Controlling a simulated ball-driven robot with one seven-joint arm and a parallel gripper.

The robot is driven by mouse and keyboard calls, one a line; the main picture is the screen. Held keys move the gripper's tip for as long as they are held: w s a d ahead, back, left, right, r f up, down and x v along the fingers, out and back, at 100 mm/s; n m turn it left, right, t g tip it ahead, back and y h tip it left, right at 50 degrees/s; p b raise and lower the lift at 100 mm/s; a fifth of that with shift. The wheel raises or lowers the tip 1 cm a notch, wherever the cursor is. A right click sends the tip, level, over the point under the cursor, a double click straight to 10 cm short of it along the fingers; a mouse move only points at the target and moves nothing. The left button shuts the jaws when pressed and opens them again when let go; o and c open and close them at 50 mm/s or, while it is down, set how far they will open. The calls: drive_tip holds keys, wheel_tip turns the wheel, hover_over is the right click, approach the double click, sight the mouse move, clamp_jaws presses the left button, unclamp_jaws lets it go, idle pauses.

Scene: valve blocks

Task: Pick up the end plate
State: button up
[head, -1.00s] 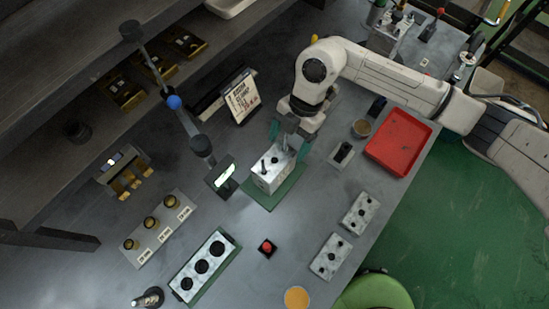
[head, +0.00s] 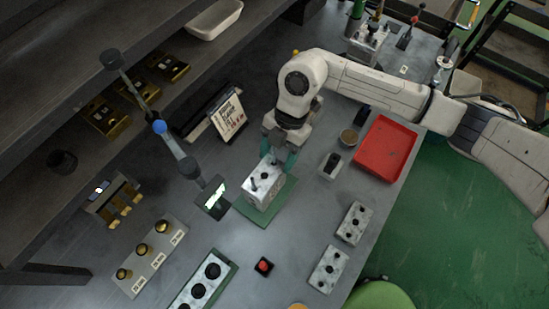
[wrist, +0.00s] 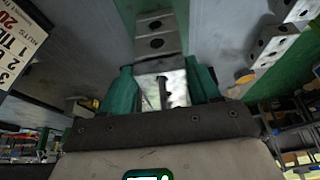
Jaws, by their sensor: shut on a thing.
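A pale metal valve block (head: 262,188) with dark round holes and a lever-like part on top stands on a green mat (head: 256,214) in the head view. My gripper (head: 277,157) is at the block's rear end, its teal fingers on either side. In the wrist view the fingers (wrist: 163,88) are closed on a shiny silvery piece, which I take to be the end plate (wrist: 176,86). The block (wrist: 158,38) shows just beyond it, with two holes. I cannot tell whether the piece is apart from the block. Its lower part is hidden.
A sign (head: 229,117) is behind. A red tray (head: 386,150) and two perforated plates (head: 354,223) lie to the right. A red button (head: 263,266) is in front. Brass parts (head: 142,248) are at left.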

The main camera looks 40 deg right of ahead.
wheel_tip(320, 180, up, 18)
drive_tip(key=b, duration=0.2)
drive_tip(key=shift+f, duration=0.25)
idle(0.6)
drive_tip(key=s+d+f+m+b, duration=0.1)
drive_tip(key=s+d+f+b, duration=0.15)
drive_tip(key=s+d, duration=0.5)
drive_tip(key=s+d+f+m+b, duration=0.1)
drive_tip(key=s+d+f, duration=0.3)
drive_tip(key=s+d, duration=0.3)
drive_tip(key=s+d+f+m+t+b, duration=0.1)
drive_tip(key=s+f, duration=0.2)
drive_tip(key=s, duration=0.6)
drive_tip(key=s+d+f+m+t+b, duration=0.1)
drive_tip(key=s+d+f, duration=0.1)
drive_tip(key=s, duration=0.7)
drive_tip(key=shift+w+d+f+p, duration=0.6)
drive_tip(key=shift+w+d+f, duration=0.4)
drive_tip(key=shift+w+f, duration=1.2)
drive_tip(key=shift+w+d+f+p, duration=0.65)
drive_tip(key=shift+w+d+f, duration=0.3)
drive_tip(key=shift+w+f, duration=1.2)
drive_tip(key=shift+w+d+f+p, duration=0.6)
drive_tip(key=shift+w+d+f, duration=0.4)
drive_tip(key=shift+w+f, duration=1.2)
